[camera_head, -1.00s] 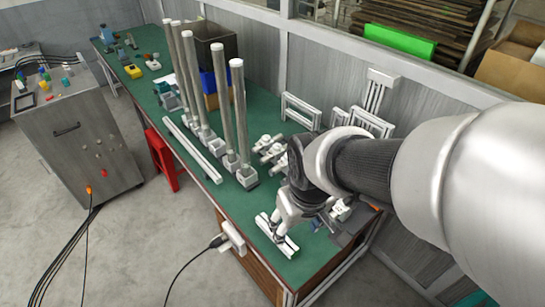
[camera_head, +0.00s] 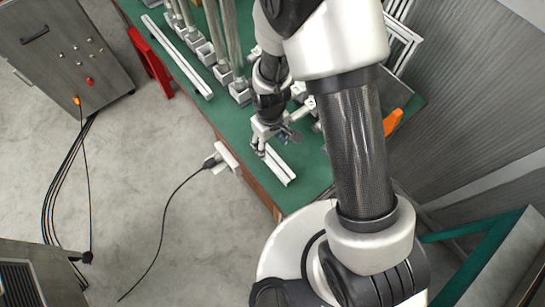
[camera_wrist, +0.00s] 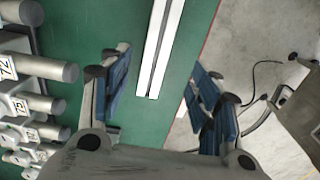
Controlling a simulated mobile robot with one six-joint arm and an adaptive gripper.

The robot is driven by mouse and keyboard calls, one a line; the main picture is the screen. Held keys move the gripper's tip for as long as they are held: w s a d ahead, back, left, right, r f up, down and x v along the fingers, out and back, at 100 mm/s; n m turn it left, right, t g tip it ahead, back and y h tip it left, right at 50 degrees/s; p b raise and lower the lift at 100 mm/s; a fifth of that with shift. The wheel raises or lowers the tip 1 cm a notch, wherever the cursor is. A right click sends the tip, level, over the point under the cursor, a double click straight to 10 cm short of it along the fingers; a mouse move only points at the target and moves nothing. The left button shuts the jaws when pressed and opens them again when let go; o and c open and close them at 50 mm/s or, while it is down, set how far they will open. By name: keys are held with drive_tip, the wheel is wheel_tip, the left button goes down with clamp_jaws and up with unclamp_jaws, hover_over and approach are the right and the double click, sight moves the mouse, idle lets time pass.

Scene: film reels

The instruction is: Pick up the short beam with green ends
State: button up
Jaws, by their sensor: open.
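A short pale grey-white beam (camera_head: 281,166) lies on the green table top near its front edge in the head view. In the wrist view the beam (camera_wrist: 162,48) runs from the top edge down to its near end, lying between the spread fingers. I cannot make out green on its ends. My gripper (camera_head: 260,147) is at the far end of the beam in the head view, pointing down. In the wrist view my gripper (camera_wrist: 160,66) is open, blue pads on both sides of the beam, nothing held. Contact with the beam cannot be told.
A long pale beam (camera_head: 178,55) lies along the table's left edge. Upright posts in square bases (camera_head: 240,92) stand beyond my gripper. Parts with grey cylinders and number tags (camera_wrist: 35,103) line the left of the wrist view. A white socket box (camera_head: 226,160) with a cable sits at the table side.

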sight(272, 157)
wheel_tip(272, 157, down, 6)
drive_tip(key=shift+r+b, duration=0.15)
drive_tip(key=shift+b, duration=0.55)
drive_tip(key=f, duration=0.1)
drive_tip(key=f+b, duration=0.1)
drive_tip(key=f, duration=0.1)
drive_tip(key=f+b, duration=0.1)
drive_tip(key=f, duration=0.1)
drive_tip(key=shift+s+d, duration=0.1)
drive_tip(key=shift+d, duration=0.2)
clamp_jaws()
